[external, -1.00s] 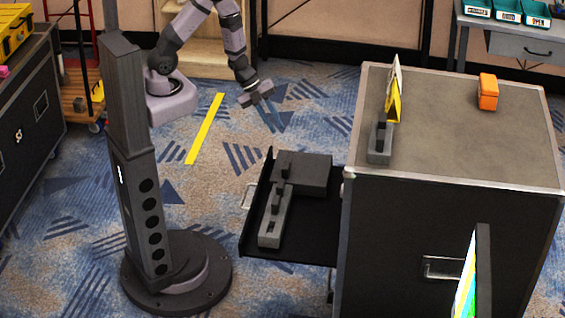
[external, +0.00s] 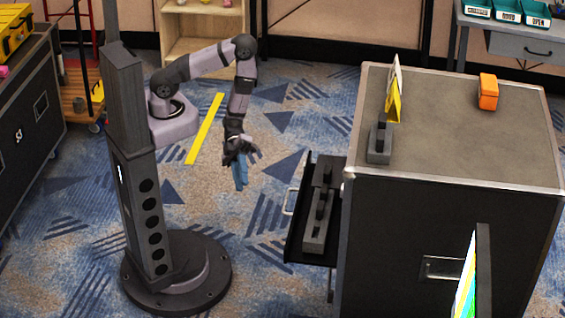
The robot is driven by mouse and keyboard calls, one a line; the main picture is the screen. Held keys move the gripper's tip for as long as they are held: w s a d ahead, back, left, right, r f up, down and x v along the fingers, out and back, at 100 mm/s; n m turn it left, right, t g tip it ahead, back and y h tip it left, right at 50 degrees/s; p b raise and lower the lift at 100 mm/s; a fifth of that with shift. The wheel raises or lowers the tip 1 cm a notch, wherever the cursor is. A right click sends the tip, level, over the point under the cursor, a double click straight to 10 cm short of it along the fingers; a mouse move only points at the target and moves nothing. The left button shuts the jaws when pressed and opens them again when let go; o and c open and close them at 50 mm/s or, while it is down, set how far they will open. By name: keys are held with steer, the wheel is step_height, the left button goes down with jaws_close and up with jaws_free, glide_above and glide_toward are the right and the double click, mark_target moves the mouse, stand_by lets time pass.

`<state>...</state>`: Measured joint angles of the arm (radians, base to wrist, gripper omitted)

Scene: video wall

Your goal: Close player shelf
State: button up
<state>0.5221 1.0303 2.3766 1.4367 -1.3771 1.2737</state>
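The player shelf (external: 296,243) is a black sliding tray that sticks out partway from the left side of the dark case (external: 440,250). A light handle (external: 289,202) is on its left front edge. Grey devices (external: 315,228) lie on the shelf, partly hidden inside the case. My gripper (external: 240,182) hangs pointing down to the left of the shelf, apart from the handle.
On top of the case stand a grey device (external: 379,145), a yellow sign (external: 393,100) and an orange box (external: 488,92). A screen (external: 474,280) is at the lower right. Patterned carpet lies free between my base and the shelf.

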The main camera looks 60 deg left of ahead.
steer(key=x, duration=0.7)
steer(key=shift+d, duration=0.15)
steer(key=shift+c, duration=0.3)
jaws_close()
stand_by(1.2)
steer(key=shift+o, duration=0.3)
jaws_free()
steer(key=shift+r, duration=0.1)
steer(key=v, duration=0.7)
steer(key=shift+w, duration=0.1)
